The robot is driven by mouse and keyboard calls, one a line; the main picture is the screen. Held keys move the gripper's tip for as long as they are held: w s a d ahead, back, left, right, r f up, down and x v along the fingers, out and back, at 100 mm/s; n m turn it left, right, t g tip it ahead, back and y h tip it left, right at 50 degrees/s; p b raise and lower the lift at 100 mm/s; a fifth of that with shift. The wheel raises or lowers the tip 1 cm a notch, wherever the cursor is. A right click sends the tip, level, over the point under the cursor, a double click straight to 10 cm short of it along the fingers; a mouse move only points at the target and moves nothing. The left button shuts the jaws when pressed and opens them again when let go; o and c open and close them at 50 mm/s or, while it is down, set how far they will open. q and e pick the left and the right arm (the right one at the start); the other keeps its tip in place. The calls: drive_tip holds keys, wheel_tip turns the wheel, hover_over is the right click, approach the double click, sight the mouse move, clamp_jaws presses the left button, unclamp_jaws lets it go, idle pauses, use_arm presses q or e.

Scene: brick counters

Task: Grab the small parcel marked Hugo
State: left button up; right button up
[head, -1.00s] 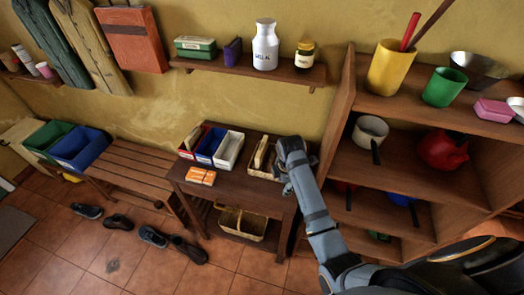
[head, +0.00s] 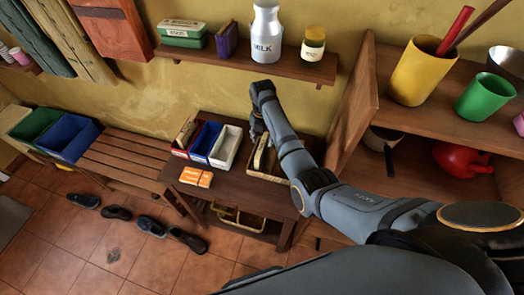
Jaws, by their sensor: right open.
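My right gripper (head: 256,132) hangs over the wicker tray (head: 268,180) at the right end of the small dark table. It is open, partly hidden by my wrist and forearm. A tan upright piece (head: 260,152) stands in the tray just below the gripper; I cannot tell whether it is a parcel or whether the fingers touch it. A small orange packet with a pale label (head: 196,177) lies on the table's front left. No name Hugo can be read on anything. My left gripper is out of view.
Red, blue and white bins (head: 207,142) stand on the table (head: 225,187). A wall shelf (head: 240,64) with a milk can (head: 266,35) and jar (head: 314,44) is close above my wrist. A wooden shelf unit (head: 352,115) stands right of the table.

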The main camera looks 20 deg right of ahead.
sight(262, 145)
drive_tip(key=shift+s+a+f+p, duration=0.1)
drive_tip(key=shift+s+f+p, duration=0.05)
drive_tip(key=shift+f+p, duration=0.3)
wheel_tip(262, 145, down, 4)
drive_tip(key=shift+f, duration=0.1)
drive_tip(key=shift+a, duration=0.1)
drive_tip(key=c, duration=0.5)
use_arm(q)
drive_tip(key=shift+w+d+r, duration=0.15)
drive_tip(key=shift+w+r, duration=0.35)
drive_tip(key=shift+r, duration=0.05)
use_arm(e)
clamp_jaws()
